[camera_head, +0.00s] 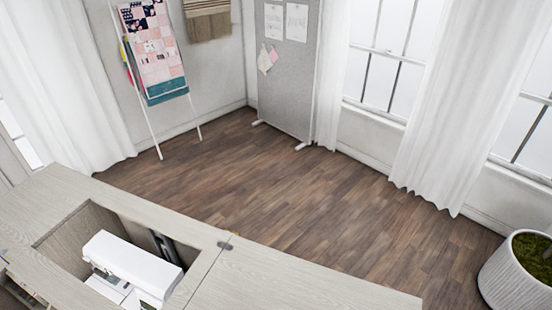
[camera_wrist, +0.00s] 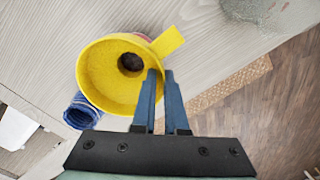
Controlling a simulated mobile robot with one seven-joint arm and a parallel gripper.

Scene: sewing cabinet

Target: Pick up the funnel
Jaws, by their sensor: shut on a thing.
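The yellow funnel (camera_wrist: 104,75) shows in the wrist view with its wide mouth toward the camera and a dark hole in its middle. A flat yellow tab sticks out from its rim toward the upper right. My gripper (camera_wrist: 160,73) is shut on the right side of the funnel's rim, one finger on the inner side and one on the outer side. Whether the funnel touches the surface below cannot be told. Neither the funnel nor my gripper shows in the head view.
A blue ribbed object (camera_wrist: 80,113) lies left below the funnel, and a reddish thing peeks out behind it. A grey mesh-like item (camera_wrist: 250,10) is at the top. The cabinet top (camera_head: 290,275) holds a white sewing machine (camera_head: 130,262) in a recess.

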